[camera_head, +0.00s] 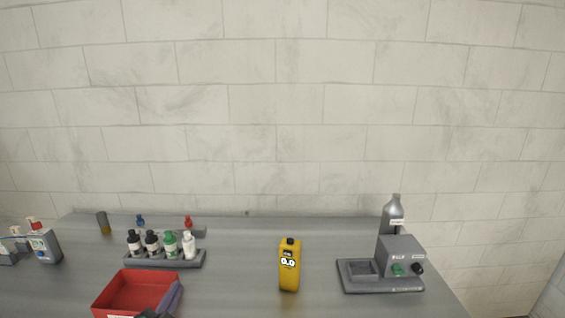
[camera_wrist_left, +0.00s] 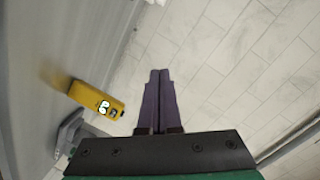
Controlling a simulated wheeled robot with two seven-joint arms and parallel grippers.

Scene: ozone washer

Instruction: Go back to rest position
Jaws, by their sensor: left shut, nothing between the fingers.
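My left gripper (camera_head: 172,299) shows at the bottom of the head view, in front of the right side of a red bin (camera_head: 118,289). Its dark wrist is cut off by the lower edge. In the left wrist view its two purple fingers (camera_wrist_left: 160,88) lie side by side, shut, with nothing between them. My right gripper is in neither view.
On the grey table (camera_head: 235,275), a yellow meter (camera_head: 289,271) stands upright near the middle. A rack (camera_head: 150,262) with several bottles is behind the bin. Bare table separates rack and meter.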

